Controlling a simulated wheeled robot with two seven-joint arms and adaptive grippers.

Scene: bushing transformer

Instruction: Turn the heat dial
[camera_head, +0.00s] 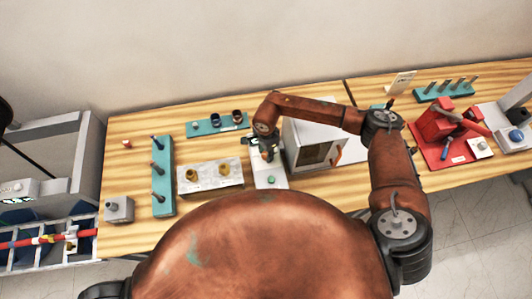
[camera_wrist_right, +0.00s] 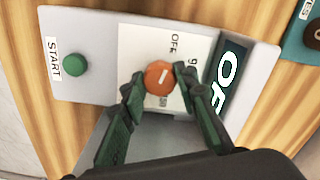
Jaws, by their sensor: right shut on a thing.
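The heat dial (camera_wrist_right: 159,78) is a round orange knob with a pale line on it, on a white label of a grey control panel (camera_wrist_right: 88,28). My right gripper (camera_wrist_right: 160,88) has its two green-grey fingertips on either side of the dial and is shut on it. The word OFF stands above the dial, and a dark display (camera_wrist_right: 230,78) is beside it. A green START button (camera_wrist_right: 75,65) is on the same panel. In the head view my right gripper (camera_head: 268,153) is over the panel (camera_head: 270,181), and it hides the dial. My left gripper does not show.
A grey oven-like box (camera_head: 312,145) stands right of the panel. A grey block with yellow knobs (camera_head: 212,178) and teal racks (camera_head: 162,178) are to the left. A red fixture (camera_head: 440,130) is at the right. Bare wood (camera_head: 200,215) shows near the front edge.

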